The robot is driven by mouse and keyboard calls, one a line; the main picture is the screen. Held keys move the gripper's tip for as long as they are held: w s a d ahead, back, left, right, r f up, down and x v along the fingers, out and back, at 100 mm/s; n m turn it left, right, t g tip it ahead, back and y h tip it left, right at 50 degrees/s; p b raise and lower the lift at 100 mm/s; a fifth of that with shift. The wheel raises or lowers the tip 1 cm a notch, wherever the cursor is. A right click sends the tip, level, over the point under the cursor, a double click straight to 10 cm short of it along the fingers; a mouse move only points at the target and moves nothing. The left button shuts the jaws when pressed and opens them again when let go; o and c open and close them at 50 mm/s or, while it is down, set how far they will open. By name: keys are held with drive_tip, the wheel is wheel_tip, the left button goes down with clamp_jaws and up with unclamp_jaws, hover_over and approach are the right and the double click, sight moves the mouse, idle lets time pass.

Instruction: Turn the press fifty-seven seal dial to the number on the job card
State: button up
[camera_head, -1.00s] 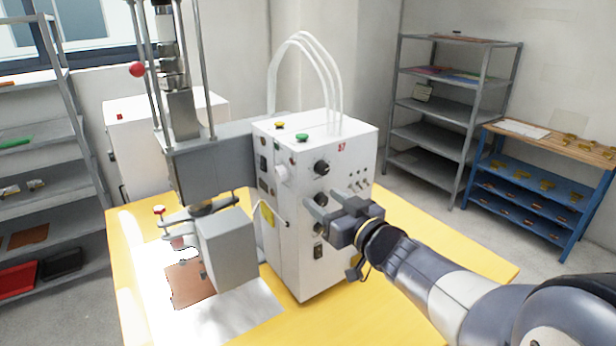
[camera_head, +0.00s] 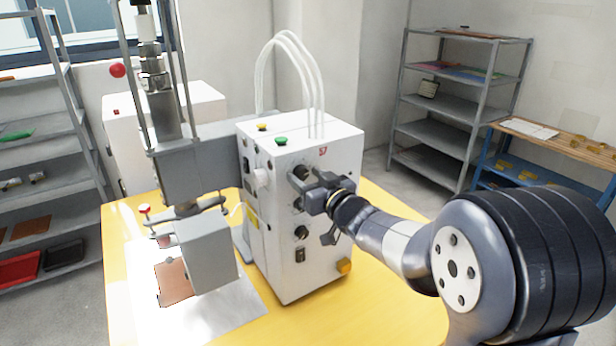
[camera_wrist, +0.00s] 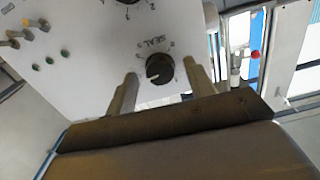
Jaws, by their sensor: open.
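Press fifty-seven (camera_head: 285,235) is a white cabinet with a red number on its upper corner. Its seal dial is a round black knob marked SEAL, seen in the wrist view (camera_wrist: 160,69), with small printed marks around it that are too small to read. My gripper (camera_wrist: 162,84) is open, with one finger on either side of the dial and gaps between. In the head view my gripper (camera_head: 306,190) is at the panel's upper dials and partly covers them. I cannot pick out the job card for certain.
Another black dial (camera_head: 302,232) sits lower on the panel. The press head (camera_head: 207,255) stands left on the yellow table (camera_head: 375,315). Grey shelves (camera_head: 440,137) stand behind.

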drive_tip(key=shift+c, duration=0.4)
drive_tip(key=c, duration=0.9)
